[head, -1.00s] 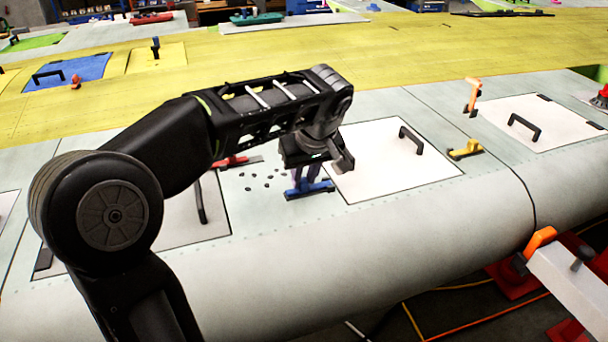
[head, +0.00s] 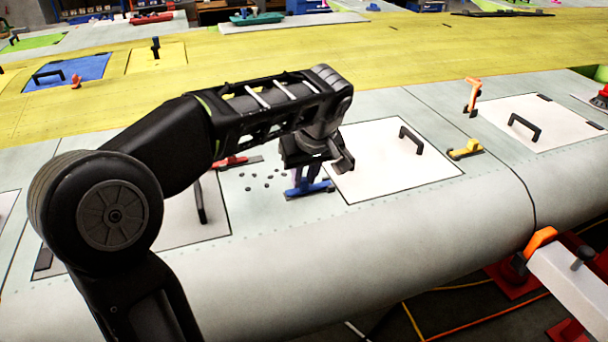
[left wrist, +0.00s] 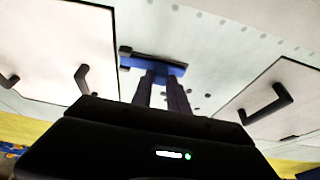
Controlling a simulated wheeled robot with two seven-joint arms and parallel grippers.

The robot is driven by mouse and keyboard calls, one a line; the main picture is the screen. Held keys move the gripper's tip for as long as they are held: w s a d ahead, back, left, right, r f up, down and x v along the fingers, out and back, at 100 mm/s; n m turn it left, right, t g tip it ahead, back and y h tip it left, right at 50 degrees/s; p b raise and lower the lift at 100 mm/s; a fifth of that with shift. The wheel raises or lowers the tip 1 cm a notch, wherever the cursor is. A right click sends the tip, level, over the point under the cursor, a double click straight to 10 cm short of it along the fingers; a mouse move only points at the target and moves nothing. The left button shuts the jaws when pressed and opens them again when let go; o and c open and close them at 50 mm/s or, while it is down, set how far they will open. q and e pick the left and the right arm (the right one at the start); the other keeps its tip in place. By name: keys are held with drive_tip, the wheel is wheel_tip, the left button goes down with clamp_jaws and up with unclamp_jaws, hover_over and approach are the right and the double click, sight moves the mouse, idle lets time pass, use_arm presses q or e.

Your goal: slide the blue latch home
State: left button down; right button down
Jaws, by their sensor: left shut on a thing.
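The blue latch (head: 310,188) lies on the pale grey wing skin, at the left edge of a white access panel (head: 395,165) with a black handle. My left gripper (head: 306,180) reaches down onto the latch from above, its fingers shut on the latch's raised part. The left wrist view shows the latch (left wrist: 155,65) at the tips of the two dark fingers (left wrist: 163,80). The fingers and wrist hide part of the latch, and I cannot tell how far its bar reaches over the panel edge. My right gripper is not in view.
A red latch (head: 232,161) lies left of my gripper, partly behind my arm. Small dark fasteners (head: 268,176) are scattered between the latches. A yellow latch (head: 465,149) and an orange clamp (head: 472,95) stand to the right.

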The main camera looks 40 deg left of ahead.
sight(322, 186)
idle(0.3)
use_arm(q)
drive_tip(key=shift+w+d, duration=0.6)
drive_tip(key=shift+w, duration=0.2)
drive_tip(key=shift+w+d, duration=0.55)
drive_tip(key=shift+w, duration=0.25)
drive_tip(key=c, duration=1.3)
unclamp_jaws()
drive_tip(key=shift+w, duration=0.1)
